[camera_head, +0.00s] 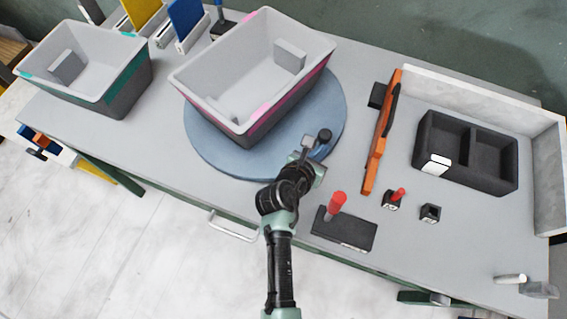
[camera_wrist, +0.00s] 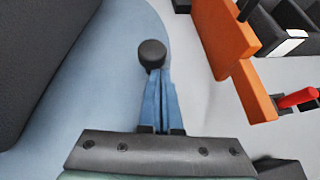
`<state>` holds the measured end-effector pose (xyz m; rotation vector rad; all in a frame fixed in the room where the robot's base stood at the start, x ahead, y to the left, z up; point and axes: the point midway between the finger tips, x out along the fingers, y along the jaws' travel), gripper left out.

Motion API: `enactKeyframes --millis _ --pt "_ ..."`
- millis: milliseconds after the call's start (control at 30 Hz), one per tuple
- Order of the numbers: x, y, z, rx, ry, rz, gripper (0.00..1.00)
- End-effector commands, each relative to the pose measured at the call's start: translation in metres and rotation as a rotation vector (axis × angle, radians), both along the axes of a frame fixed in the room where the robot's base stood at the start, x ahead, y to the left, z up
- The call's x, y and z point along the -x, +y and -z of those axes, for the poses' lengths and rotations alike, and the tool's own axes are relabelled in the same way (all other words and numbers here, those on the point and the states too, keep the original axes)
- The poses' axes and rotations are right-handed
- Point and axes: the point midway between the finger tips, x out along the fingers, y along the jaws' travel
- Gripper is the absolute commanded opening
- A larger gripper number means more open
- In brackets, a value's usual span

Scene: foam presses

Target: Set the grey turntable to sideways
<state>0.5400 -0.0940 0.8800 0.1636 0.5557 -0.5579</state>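The grey turntable (camera_head: 206,139) is a round blue-grey disc on the bench. It also fills the left of the wrist view (camera_wrist: 95,95). A large grey bin with pink marks (camera_head: 183,77) stands on it, lying diagonally in the head view. A black round knob (camera_head: 325,135) is near the disc's lower right edge, and the same knob is in the wrist view (camera_wrist: 152,54). My gripper (camera_wrist: 163,75) has its blue fingers close together, with their tips right at the knob. The knob hides part of the tips, and I cannot tell whether they touch it.
An orange bar (camera_head: 380,140) stands just right of the turntable. A black two-compartment tray (camera_head: 433,135) is further right. A black block with a red handle (camera_head: 345,230) is near the front edge. A teal-marked bin (camera_head: 127,92) stands at left.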

Motion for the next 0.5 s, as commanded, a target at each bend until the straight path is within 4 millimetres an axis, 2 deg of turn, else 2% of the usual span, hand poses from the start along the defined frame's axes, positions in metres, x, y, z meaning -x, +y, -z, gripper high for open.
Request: enactKeyframes --millis 200,500 --pt "-0.017 -0.019 -0.002 -0.001 0.0 0.004 0.0" --pt "-0.037 -0.036 -0.001 -0.002 -0.001 0.002 0.0"
